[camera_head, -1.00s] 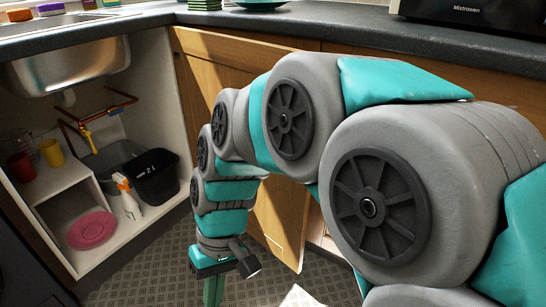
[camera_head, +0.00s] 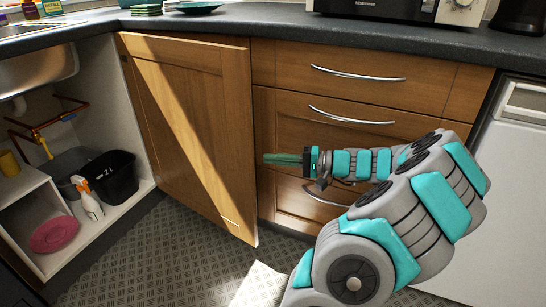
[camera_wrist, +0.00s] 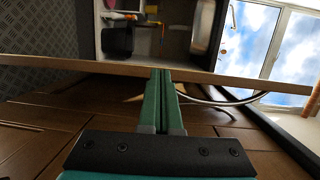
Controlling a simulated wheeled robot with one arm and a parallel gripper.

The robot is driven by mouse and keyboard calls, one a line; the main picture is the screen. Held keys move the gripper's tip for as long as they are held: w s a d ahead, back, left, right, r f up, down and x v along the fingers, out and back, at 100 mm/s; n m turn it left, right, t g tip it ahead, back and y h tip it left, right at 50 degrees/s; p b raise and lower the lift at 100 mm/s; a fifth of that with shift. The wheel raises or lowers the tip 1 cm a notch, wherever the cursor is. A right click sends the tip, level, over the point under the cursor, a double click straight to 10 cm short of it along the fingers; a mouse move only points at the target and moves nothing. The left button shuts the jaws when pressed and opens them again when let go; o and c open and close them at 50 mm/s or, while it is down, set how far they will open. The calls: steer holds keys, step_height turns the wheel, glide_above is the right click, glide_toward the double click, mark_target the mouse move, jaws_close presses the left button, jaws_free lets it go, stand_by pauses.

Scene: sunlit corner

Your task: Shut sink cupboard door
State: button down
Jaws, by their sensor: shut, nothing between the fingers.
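The sink cupboard door (camera_head: 190,130) is wooden and stands wide open, reaching from the cupboard toward the drawers, with a sunlit stripe across its face. My gripper (camera_head: 270,159) is shut and empty. It points left, close to the door's free edge, on the drawer side. In the wrist view the shut fingers (camera_wrist: 163,75) lie in line with the door's edge (camera_wrist: 90,68); I cannot tell whether they touch it. A curved metal handle (camera_wrist: 215,102) shows beside the fingers there. The open sink cupboard (camera_head: 130,190) is at left.
The cupboard holds a black tub (camera_head: 113,177), a spray bottle (camera_head: 88,198) and a pink plate (camera_head: 54,234). Drawers (camera_head: 350,95) with metal handles stand behind my gripper, and a white appliance (camera_head: 490,190) is at right. Patterned floor (camera_head: 160,255) lies clear below the door.

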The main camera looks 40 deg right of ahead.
steer(key=s+d+f+m+t+h, duration=0.1)
steer(key=s+d+m+t+h, duration=0.15)
steer(key=d, duration=0.25)
steer(key=x, duration=0.9)
steer(key=shift+a+f+n+g, duration=0.15)
steer(key=shift+a+n+g, duration=0.05)
steer(key=shift+n+g, duration=0.2)
steer(key=shift+y, duration=0.25)
